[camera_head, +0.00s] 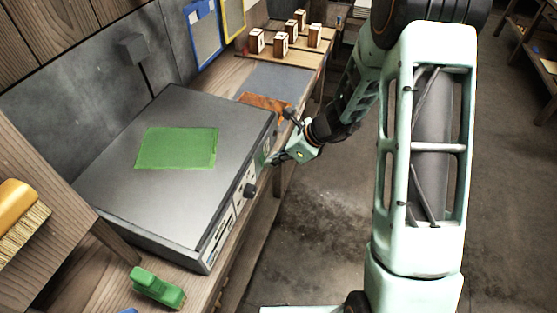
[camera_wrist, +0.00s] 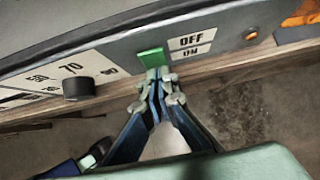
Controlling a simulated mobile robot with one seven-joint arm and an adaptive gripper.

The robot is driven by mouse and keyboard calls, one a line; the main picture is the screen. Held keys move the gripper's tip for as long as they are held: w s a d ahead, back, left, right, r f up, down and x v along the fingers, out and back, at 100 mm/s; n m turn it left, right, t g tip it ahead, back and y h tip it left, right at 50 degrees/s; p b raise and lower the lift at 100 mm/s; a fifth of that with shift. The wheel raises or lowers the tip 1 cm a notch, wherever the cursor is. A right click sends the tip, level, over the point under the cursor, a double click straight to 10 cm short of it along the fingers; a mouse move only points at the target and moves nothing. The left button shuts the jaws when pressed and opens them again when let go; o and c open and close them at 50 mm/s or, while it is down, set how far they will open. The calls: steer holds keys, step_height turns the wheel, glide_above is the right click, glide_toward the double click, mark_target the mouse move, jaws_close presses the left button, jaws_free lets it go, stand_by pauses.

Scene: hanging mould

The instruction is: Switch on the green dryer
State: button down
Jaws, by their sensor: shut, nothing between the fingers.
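The dryer (camera_head: 235,115) is a grey flat-topped box with a green rectangle (camera_head: 178,147) on its lid, standing on the wooden bench. Its front panel faces my arm. In the wrist view a green switch (camera_wrist: 152,57) sticks out of the panel, left of a label (camera_wrist: 190,43) with OFF above ON. My gripper (camera_wrist: 158,76) is shut and empty, its fingertips right at the lower edge of the switch. I cannot tell whether they touch it. In the head view my gripper (camera_head: 272,159) is at the panel and hides the switch.
A black knob (camera_wrist: 78,88) with number marks sits left of the switch. A small round button (camera_wrist: 250,34) is to its right. A green toy-like block (camera_head: 157,288) lies on the near bench. Several wooden blocks (camera_head: 281,44) stand on the far bench. Open floor (camera_head: 310,220) is right of the bench.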

steer(key=shift+w+a+r+p, duration=0.1)
steer(key=shift+a+r+p, duration=0.2)
steer(key=shift+r, duration=0.45)
stand_by(0.4)
